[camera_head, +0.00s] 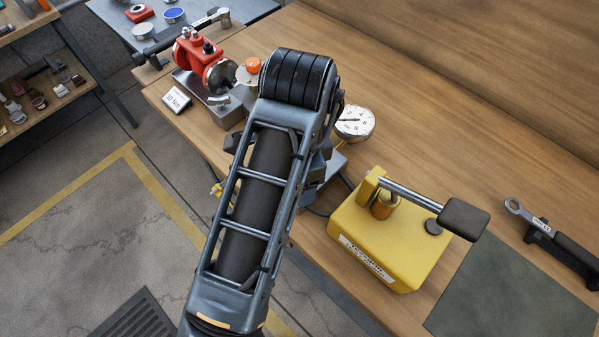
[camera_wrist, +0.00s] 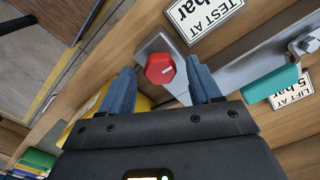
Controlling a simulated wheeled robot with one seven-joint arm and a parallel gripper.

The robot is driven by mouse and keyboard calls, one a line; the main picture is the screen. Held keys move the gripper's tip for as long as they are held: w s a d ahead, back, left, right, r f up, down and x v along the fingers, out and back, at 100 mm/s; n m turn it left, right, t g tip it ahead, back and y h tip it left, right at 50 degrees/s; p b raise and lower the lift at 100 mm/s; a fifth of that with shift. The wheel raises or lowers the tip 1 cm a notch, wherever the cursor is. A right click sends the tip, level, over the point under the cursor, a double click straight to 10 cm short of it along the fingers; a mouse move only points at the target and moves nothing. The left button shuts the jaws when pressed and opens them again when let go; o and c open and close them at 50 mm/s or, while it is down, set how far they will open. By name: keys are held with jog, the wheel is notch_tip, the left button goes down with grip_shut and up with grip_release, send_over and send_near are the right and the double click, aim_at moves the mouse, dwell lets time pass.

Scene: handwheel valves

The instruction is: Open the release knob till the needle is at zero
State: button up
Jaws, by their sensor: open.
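A red knob (camera_wrist: 158,70) with a pale line across its face shows in the wrist view, on a grey metal part. My gripper (camera_wrist: 160,66) is open, with one blue finger on each side of the knob and a gap on both sides. I cannot tell how far past the knob's face the fingertips reach. In the head view, a round white gauge (camera_head: 355,123) stands just right of my arm. Its dark needle appears to point left, but the numbers are too small to read. My arm hides the knob and my gripper in the head view.
A yellow pump (camera_head: 375,240) with a long lever stands right of my arm. A red device (camera_head: 203,62) and an orange knob (camera_head: 252,65) are at the back left. A teal-handled lever (camera_wrist: 272,84) is right of the red knob. A wrench (camera_head: 550,238) lies at the far right.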

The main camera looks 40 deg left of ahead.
jog(key=shift+r, duration=3)
notch_tip(320, 180, up, 8)
jog(key=shift+w+f, duration=0.1)
jog(key=shift+f, duration=0.05)
